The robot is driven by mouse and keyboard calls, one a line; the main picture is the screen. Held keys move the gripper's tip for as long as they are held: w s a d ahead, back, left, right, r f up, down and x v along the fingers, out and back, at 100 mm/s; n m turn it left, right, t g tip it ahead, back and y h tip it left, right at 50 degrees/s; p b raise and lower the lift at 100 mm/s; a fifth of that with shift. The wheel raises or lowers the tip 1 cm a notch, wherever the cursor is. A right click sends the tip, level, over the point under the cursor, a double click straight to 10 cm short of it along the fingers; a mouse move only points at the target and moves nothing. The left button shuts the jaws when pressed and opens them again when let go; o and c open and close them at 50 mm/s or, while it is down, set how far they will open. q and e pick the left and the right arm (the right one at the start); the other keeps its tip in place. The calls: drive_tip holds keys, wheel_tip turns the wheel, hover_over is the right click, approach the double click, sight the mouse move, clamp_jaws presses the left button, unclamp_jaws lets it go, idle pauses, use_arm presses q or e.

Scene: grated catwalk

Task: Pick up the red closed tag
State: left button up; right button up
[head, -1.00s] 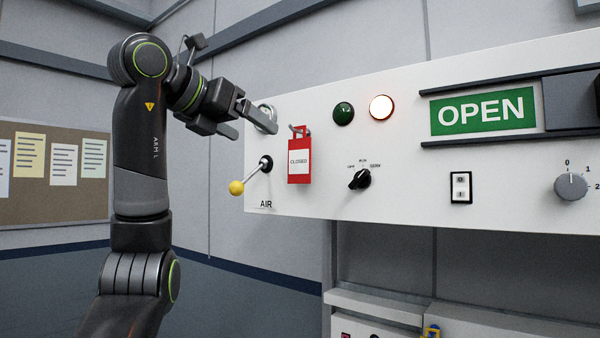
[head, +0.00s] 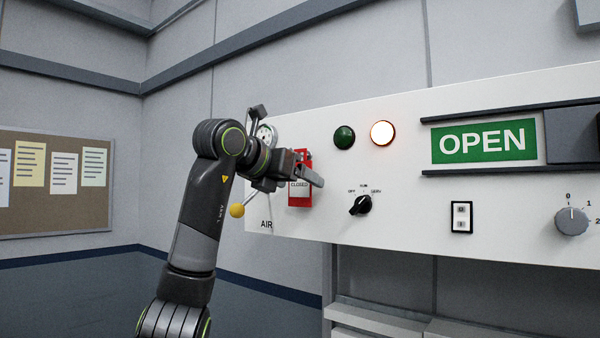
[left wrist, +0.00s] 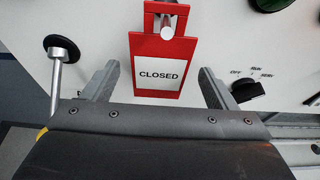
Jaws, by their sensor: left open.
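The red closed tag (head: 300,199) hangs on the white panel, partly hidden behind my left gripper in the head view. In the left wrist view the tag (left wrist: 160,94) shows its red frame, its white face reading CLOSED and its top slot over a metal peg (left wrist: 166,28). My left gripper (head: 312,174) is in front of the tag. In the left wrist view its two fingers (left wrist: 157,80) are apart, one on each side of the tag's lower part, with gaps to both edges. My right gripper is not in view.
The yellow-knobbed lever (head: 237,210) is close left of the gripper; its shaft (left wrist: 57,82) is near the left finger. A black rotary switch (head: 360,205) is to the right. A green lamp (head: 344,135) and lit lamp (head: 382,133) are above.

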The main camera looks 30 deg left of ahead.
use_arm(q)
drive_tip(key=shift+w+f, duration=0.2)
drive_tip(key=shift+w, duration=0.25)
drive_tip(key=shift+s, duration=0.1)
drive_tip(key=shift+s, duration=0.1)
drive_tip(key=shift+c, duration=1.3)
drive_tip(key=c, duration=0.8)
drive_tip(key=shift+a+r, duration=0.1)
